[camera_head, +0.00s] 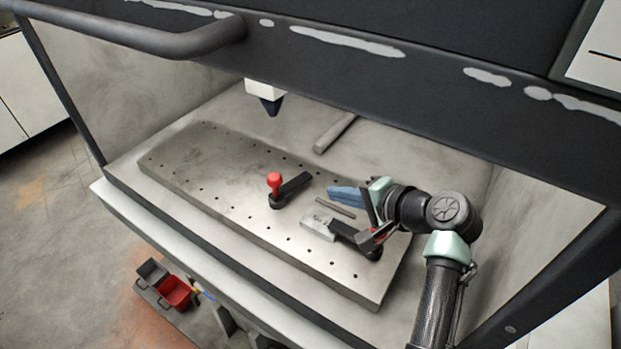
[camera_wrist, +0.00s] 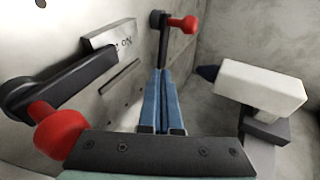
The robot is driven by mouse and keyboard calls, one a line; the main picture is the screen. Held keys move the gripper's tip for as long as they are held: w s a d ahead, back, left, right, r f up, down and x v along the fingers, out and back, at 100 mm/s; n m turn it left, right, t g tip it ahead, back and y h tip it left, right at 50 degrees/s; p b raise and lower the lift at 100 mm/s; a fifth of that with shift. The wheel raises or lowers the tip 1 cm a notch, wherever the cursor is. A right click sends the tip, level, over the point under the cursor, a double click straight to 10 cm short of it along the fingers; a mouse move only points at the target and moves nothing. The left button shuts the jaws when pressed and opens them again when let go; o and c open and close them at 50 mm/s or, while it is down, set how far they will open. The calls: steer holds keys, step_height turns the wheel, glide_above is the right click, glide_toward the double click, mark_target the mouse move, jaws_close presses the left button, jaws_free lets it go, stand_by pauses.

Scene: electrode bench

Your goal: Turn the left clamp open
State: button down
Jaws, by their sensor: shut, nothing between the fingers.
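The left clamp (camera_head: 293,188) is a black arm with an upright red knob (camera_head: 275,180), on the metal plate (camera_head: 215,165). Its arm points up and right in the head view. In the wrist view the left clamp (camera_wrist: 163,44) is at the top centre, ahead of my fingertips. My gripper (camera_head: 332,194) has blue fingers, shut and empty, just right of the clamp arm's end; a small gap seems to separate them. It shows in the wrist view (camera_wrist: 160,75) too. The right clamp (camera_head: 350,236) lies below my gripper; its red knob (camera_wrist: 60,130) looms at left in the wrist view.
A light block (camera_head: 318,224) sits at the right clamp's arm end. A thin grey rod (camera_head: 335,208) lies between the clamps. A white head with a dark tip (camera_head: 270,104) hangs above the plate. A bar (camera_head: 334,133) lies behind. The plate's left half is clear.

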mark_target(301, 180)
steer(key=x, duration=1)
steer(key=shift+d, duration=0.1)
steer(key=shift+w+f+b, duration=0.2)
steer(key=shift+w+b, duration=0.05)
steer(key=shift+b, duration=0.2)
steer(key=shift+w+a+r+b, duration=0.1)
steer(key=shift+w+a+b, duration=0.1)
steer(key=shift+w+b, duration=0.7)
steer(key=shift+s, duration=0.15)
steer(key=shift+r, duration=0.2)
